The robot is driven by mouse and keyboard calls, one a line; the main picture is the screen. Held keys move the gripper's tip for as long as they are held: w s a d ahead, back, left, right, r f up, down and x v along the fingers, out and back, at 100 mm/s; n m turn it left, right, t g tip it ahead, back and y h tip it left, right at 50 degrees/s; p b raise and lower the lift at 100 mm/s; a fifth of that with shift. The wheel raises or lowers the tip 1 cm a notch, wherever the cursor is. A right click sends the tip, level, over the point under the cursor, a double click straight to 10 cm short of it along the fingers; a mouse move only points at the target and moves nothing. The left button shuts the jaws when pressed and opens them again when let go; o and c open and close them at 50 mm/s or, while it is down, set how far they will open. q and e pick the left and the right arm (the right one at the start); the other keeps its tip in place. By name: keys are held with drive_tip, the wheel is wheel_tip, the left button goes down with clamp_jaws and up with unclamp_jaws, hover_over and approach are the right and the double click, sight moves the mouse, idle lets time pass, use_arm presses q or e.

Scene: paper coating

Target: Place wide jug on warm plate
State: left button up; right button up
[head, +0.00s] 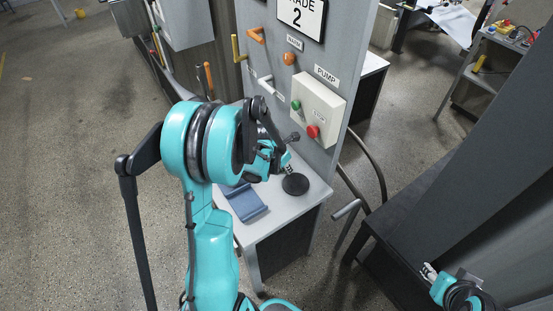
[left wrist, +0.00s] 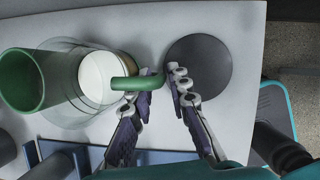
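The wide jug (left wrist: 66,108) looks clear-walled with a pale round area and a green handle (left wrist: 126,83); it stands on the grey bench top in the left wrist view. A green open-topped ring (left wrist: 20,82) overlaps its left side; I cannot tell whether it is part of the jug. The warm plate appears as a dark round disc (left wrist: 205,62), just right of the handle, also in the head view (head: 295,184). My left gripper (left wrist: 162,88) has its fingers apart, with the handle's end between the tips. My arm hides the jug in the head view. My right gripper (head: 429,271) is at lower right, far from the bench.
A blue tray-like piece (head: 244,203) lies at the bench's front left. A grey panel with a pump box (head: 318,108), buttons and levers rises behind the disc. A crank handle (head: 346,210) juts out right of the bench. Dark surfaces stand at right.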

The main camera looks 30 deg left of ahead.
use_arm(q)
clamp_jaws()
